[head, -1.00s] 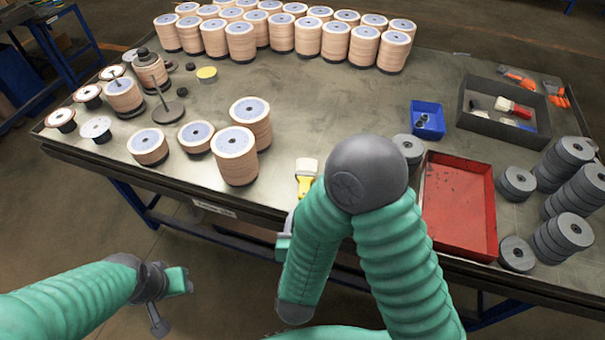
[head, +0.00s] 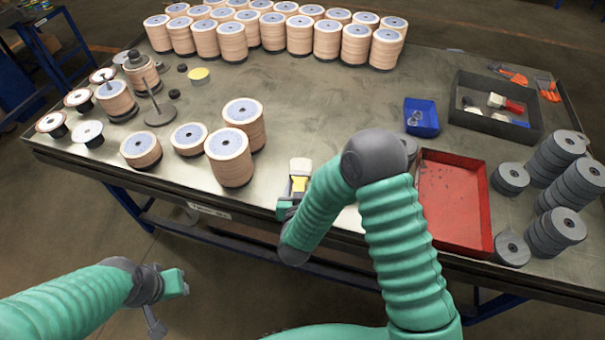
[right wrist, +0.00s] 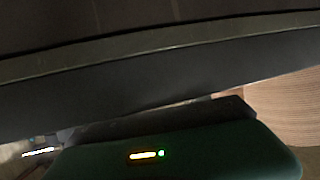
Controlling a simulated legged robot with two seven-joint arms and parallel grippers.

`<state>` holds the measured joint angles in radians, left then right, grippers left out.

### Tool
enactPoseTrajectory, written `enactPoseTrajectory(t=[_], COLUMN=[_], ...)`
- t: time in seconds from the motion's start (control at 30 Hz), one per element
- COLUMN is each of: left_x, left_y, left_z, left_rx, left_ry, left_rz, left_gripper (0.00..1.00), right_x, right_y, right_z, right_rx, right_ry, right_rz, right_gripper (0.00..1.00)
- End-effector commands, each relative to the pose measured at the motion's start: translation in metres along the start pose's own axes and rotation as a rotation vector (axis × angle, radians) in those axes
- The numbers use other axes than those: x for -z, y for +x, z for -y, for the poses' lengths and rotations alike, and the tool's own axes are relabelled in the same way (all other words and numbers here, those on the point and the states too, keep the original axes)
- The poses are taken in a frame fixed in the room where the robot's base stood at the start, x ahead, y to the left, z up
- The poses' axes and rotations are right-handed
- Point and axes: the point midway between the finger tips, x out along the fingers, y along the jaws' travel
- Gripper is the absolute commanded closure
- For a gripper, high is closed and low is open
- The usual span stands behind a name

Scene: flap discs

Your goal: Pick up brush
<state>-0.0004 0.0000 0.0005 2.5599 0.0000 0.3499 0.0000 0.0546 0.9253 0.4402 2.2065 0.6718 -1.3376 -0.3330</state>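A brush (head: 300,167) with pale bristles and a yellow handle lies near the table's front edge in the head view, its bristles pointing away from me. My right gripper (head: 290,203) is at the near, handle end of this brush, and it partly hides the handle. I cannot tell whether its fingers touch the handle or how wide they stand. The right wrist view does not clearly show the brush or the fingertips. My left gripper (head: 176,283) hangs in front of the table at the lower left, away from the brush; its finger opening is unclear.
Stacks of tan discs (head: 229,157) stand left of the brush. A red tray (head: 455,243) lies to the right, beside grey disc stacks (head: 555,231). A blue bin (head: 421,131) and a dark box (head: 460,118) with a red-handled brush (head: 506,103) are farther back. The table's middle is clear.

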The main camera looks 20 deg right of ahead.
Motion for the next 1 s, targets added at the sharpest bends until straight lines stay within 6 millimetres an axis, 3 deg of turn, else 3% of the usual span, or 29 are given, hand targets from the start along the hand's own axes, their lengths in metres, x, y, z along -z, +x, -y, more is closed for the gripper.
enactPoseTrajectory(t=[0.03,0.37,0.77,1.0], left_x=[0.0,0.0,0.0,0.001], left_y=[0.0,0.0,0.0,-0.002], left_z=[0.0,0.0,0.0,0.0], left_rx=[0.0,0.0,0.0,0.0], left_ry=[-0.001,-0.001,-0.001,-0.001], left_rz=[0.0,0.0,0.0,0.0], left_gripper=[0.64,0.64,0.64,0.64], right_x=[0.0,0.0,0.002,0.026], right_y=[-0.001,0.001,0.0,-0.01], right_z=[0.001,-0.002,-0.001,-0.001], right_rx=[0.001,0.002,0.0,0.001], right_ry=[0.0,0.002,0.001,0.003], right_rz=[-0.001,0.001,0.003,-0.002], right_gripper=[0.56,0.99,1.0,1.0])
